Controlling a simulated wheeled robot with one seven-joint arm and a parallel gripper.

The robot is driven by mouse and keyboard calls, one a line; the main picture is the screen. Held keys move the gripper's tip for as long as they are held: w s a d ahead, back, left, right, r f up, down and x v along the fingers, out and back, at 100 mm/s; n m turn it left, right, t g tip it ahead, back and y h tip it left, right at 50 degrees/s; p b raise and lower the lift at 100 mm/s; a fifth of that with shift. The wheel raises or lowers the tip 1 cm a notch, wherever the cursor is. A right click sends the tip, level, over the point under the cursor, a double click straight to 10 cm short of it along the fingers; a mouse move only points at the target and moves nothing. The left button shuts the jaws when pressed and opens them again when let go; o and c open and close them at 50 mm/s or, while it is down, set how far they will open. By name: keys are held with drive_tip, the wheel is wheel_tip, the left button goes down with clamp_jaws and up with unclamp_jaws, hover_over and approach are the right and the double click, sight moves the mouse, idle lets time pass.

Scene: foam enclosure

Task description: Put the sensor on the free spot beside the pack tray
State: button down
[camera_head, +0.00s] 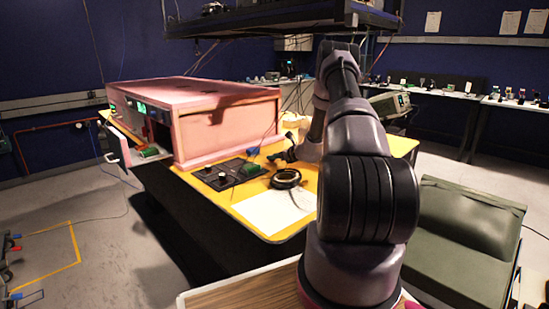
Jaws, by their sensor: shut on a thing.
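My gripper (279,157) is low over the yellow table (247,211), just right of the black pack tray (216,182). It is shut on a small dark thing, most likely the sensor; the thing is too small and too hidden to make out. The tray lies flat in front of the pink foam enclosure (228,131). A green piece (251,169) is at the tray's right end and a small round white-topped piece (222,177) is near its middle. I cannot tell whether the held thing touches the table.
A black ring-shaped coil (287,178) lies just in front of my gripper. A white sheet (268,212) covers the table's near part. The enclosure's left end is open, with another green piece (149,152) there. A dark green padded seat (463,232) stands at right.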

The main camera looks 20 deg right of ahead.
drive_tip(key=shift+f, duration=0.15)
drive_tip(key=c, duration=0.5)
unclamp_jaws()
